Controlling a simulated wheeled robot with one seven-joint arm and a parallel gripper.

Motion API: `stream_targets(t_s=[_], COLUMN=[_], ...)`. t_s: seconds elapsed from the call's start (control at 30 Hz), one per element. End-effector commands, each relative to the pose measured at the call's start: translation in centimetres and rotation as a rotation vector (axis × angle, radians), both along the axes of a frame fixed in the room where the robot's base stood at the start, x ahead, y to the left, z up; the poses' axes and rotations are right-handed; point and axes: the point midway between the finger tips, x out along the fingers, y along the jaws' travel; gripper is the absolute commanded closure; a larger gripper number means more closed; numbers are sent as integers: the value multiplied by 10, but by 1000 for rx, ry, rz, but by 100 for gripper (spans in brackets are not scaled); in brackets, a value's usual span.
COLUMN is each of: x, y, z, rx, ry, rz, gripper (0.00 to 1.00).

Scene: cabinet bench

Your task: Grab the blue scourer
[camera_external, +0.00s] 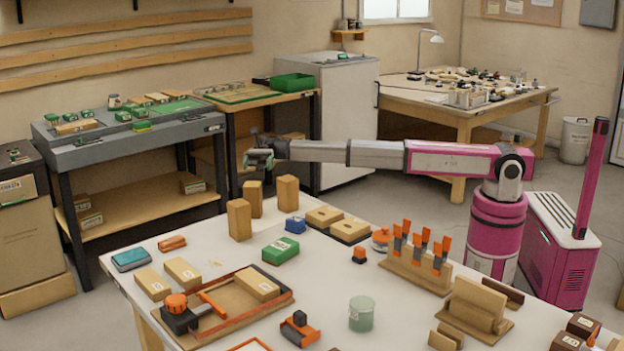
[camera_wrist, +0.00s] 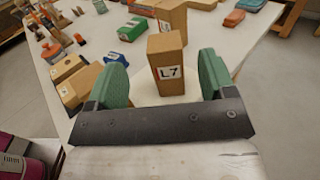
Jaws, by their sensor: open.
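A flat teal-blue pad (camera_external: 131,259), which looks like the blue scourer, lies at the table's left edge. It also shows at the top of the wrist view (camera_wrist: 250,5). A smaller dark-blue item (camera_external: 295,225) sits mid-table by the wooden blocks; it shows left of my gripper in the wrist view (camera_wrist: 116,58). I cannot tell for certain which one is the scourer. My gripper (camera_external: 258,158) is open, with green fingers, above the table's far edge and apart from both. In the wrist view, an upright wooden block marked L7 (camera_wrist: 166,62) shows between the fingers (camera_wrist: 163,78).
Upright wooden blocks (camera_external: 239,220) stand under and near my gripper. An orange item (camera_external: 172,243) lies close to the teal-blue pad. A green box (camera_external: 280,251), flat wooden blocks (camera_external: 183,271) and a framed tray (camera_external: 285,297) crowd the table (camera_external: 215,267).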

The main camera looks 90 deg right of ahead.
Motion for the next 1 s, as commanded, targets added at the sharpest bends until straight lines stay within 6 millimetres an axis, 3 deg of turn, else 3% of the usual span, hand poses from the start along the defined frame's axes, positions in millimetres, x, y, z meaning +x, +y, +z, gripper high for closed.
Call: stream_targets(t_s=[0.13,0.57,1.0], x=[0,16,21], y=[4,75,187], z=[21,37,70], rx=[2,56,144], ry=[-2,-33,-32], rz=[-7,-237,-743], gripper=[23,23,23])
